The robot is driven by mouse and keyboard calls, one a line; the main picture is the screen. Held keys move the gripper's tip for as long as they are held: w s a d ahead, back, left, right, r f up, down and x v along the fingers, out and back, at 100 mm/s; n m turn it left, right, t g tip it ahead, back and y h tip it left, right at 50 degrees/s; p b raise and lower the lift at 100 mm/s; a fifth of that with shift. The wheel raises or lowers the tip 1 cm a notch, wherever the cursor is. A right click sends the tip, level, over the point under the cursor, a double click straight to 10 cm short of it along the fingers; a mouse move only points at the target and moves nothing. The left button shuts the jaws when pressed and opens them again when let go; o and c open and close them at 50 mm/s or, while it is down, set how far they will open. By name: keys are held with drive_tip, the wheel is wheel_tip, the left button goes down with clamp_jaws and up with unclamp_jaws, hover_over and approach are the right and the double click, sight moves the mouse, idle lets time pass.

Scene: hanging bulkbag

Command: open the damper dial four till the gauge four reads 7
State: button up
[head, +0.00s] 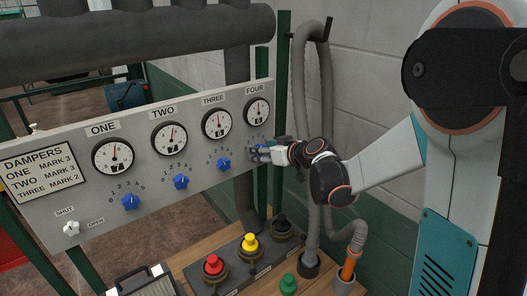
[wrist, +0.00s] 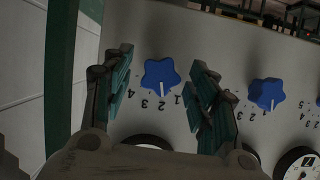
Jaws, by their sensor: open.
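Gauge four (head: 257,112) is a round white dial at the right end of the grey panel; its needle points roughly upward, but its reading is too small to tell. Damper dial four, a blue star-shaped knob (wrist: 160,75), sits below that gauge. In the wrist view its white mark points near the 2 on its scale. My gripper (head: 262,155) is at this knob and hides most of it in the head view. In the wrist view my gripper (wrist: 163,95) is open, with one green-padded finger on each side of the knob and gaps visible between.
Damper dial three (wrist: 266,93) is close beside the right finger in the wrist view. The panel also carries more gauges, blue knobs and a white shut/open knob (head: 71,228). Red (head: 213,265), yellow (head: 250,243) and black buttons stand below. A grey hose (head: 325,90) hangs behind my gripper.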

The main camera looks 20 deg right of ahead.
drive_tip(key=shift+c, duration=0.5)
drive_tip(key=c, duration=1)
drive_tip(key=shift+o, duration=0.2)
drive_tip(key=shift+d+m+g+y+b, duration=0.15)
drive_tip(key=shift+m+y+b, duration=0.45)
drive_tip(key=shift+m+b, duration=0.3)
drive_tip(key=shift+d+m+g+y+b, duration=0.15)
drive_tip(key=shift+m+y+b, duration=0.45)
drive_tip(key=shift+m+b, duration=0.3)
drive_tip(key=shift+a, duration=0.15)
